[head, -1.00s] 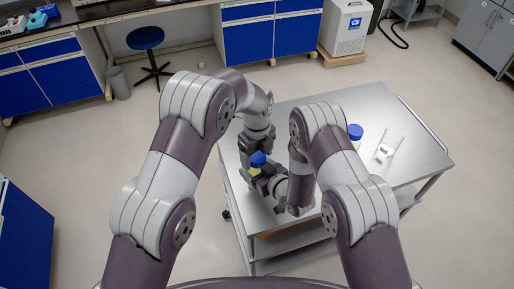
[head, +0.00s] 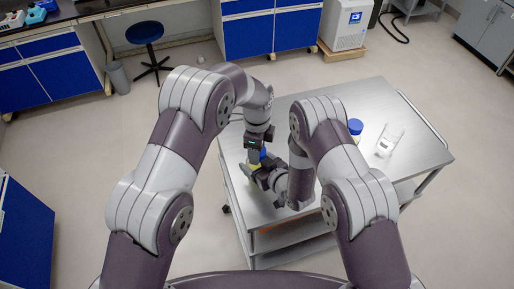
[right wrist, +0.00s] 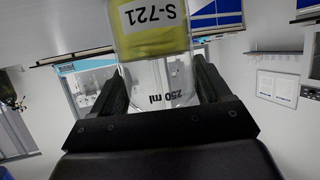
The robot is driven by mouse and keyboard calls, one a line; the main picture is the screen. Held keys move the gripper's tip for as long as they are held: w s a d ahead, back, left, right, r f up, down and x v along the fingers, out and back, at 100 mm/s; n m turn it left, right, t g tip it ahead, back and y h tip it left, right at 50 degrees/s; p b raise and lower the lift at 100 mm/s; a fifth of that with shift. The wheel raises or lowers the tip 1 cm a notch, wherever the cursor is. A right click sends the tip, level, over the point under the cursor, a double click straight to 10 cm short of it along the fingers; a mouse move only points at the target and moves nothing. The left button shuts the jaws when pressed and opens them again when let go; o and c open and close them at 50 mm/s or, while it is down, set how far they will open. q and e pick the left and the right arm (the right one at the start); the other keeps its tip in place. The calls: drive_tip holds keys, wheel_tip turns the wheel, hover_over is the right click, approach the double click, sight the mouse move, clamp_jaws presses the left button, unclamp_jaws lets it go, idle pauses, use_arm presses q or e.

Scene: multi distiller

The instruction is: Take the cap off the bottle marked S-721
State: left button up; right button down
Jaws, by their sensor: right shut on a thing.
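The bottle marked S-721 (right wrist: 158,45) has clear glass, yellow content and a white label, which reads upside down in the right wrist view. My right gripper (right wrist: 163,90) is shut on the bottle, with one finger on each side of it. In the head view the bottle (head: 254,164) shows only as a small yellow patch. Its blue cap (head: 263,154) is partly hidden. My left gripper (head: 259,147) points down right at the cap from above. Its fingers are too small and covered to tell whether they are open or touching the cap.
The metal cart (head: 330,100) is below both grippers. A white device (head: 388,143) lies near the cart's right side.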

use_arm(q)
drive_tip(key=o, duration=1.2)
drive_tip(key=shift+c, duration=0.2)
